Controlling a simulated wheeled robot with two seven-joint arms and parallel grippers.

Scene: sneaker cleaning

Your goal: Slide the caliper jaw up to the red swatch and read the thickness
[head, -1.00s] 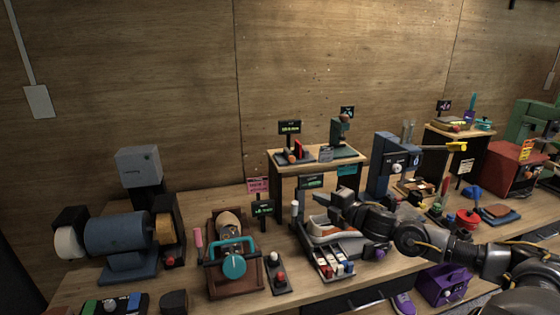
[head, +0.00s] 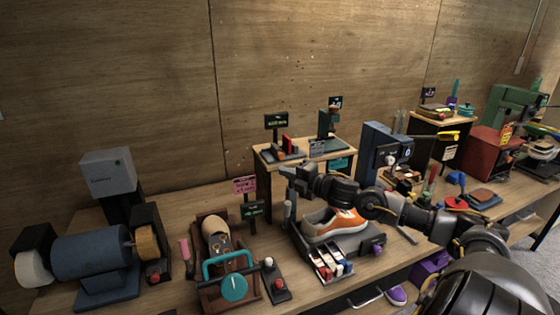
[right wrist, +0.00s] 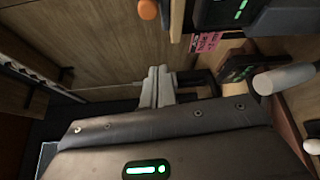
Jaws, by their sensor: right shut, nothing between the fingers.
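The caliper stand (head: 283,157) sits on the left of a small raised wooden shelf at the back of the bench. The red swatch (head: 287,143) stands upright on it, with an orange-brown round part (head: 295,150) beside it. A small dark readout with green characters (head: 276,120) stands above; I cannot read the value. My right gripper (head: 286,172) is shut and empty, in front of the shelf and below the caliper, apart from it. In the right wrist view its pale fingertips (right wrist: 158,78) are together with nothing between them. My left gripper is not in view.
An orange and white sneaker (head: 334,225) lies on a dark stand below my right forearm. A pink sign (head: 243,185) and a dark vertical post stand left of the gripper. A green device (head: 330,127) shares the shelf. A clamp fixture (head: 228,272) stands front left.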

